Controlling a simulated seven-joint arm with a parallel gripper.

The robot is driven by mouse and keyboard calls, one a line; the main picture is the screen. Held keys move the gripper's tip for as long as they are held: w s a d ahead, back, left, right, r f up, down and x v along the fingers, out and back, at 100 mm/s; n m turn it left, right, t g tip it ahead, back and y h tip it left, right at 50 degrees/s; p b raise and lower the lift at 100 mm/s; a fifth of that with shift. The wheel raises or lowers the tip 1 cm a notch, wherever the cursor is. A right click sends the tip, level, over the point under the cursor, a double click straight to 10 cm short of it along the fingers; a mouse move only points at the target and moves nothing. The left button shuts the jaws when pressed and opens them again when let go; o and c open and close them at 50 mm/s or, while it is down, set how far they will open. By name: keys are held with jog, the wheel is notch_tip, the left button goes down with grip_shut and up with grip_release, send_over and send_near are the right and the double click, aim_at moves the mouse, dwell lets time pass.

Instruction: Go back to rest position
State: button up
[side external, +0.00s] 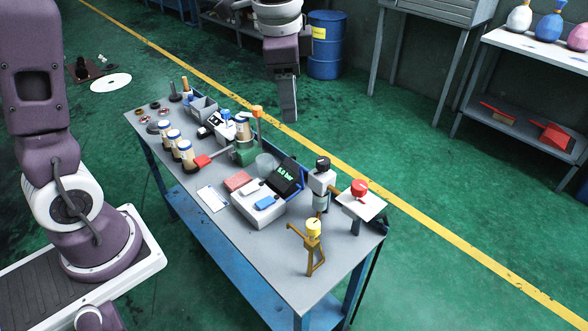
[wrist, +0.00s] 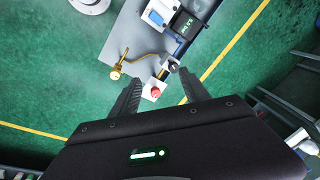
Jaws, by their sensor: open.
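My gripper (wrist: 163,92) shows in the wrist view with its two dark fingers spread apart and nothing between them. It is held well above the workbench. In the side external view my gripper (side external: 288,110) hangs at the top middle, behind the bench's far edge, fingers pointing down. The grey-topped workbench (side external: 216,227) stands below it on blue legs. In the wrist view the bench end shows past the fingertips, with a red knob (wrist: 155,92) on a white plate between the fingers in the picture, well below them.
On the bench stand a yellow-knobbed brass stand (side external: 314,230), a red-knobbed plate (side external: 360,190), a black display (side external: 285,178), a grey box (side external: 258,210) and several capped jars (side external: 187,152). A blue drum (side external: 326,45) and shelving (side external: 520,100) stand behind. Green floor (side external: 420,190) lies open to the right.

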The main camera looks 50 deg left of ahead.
jog(key=s+r+n+t, duration=0.2)
jog(key=s+n, duration=0.6)
jog(key=s, duration=1.4)
jog(key=shift+t+h, duration=0.4)
jog(key=shift+t, duration=0.4)
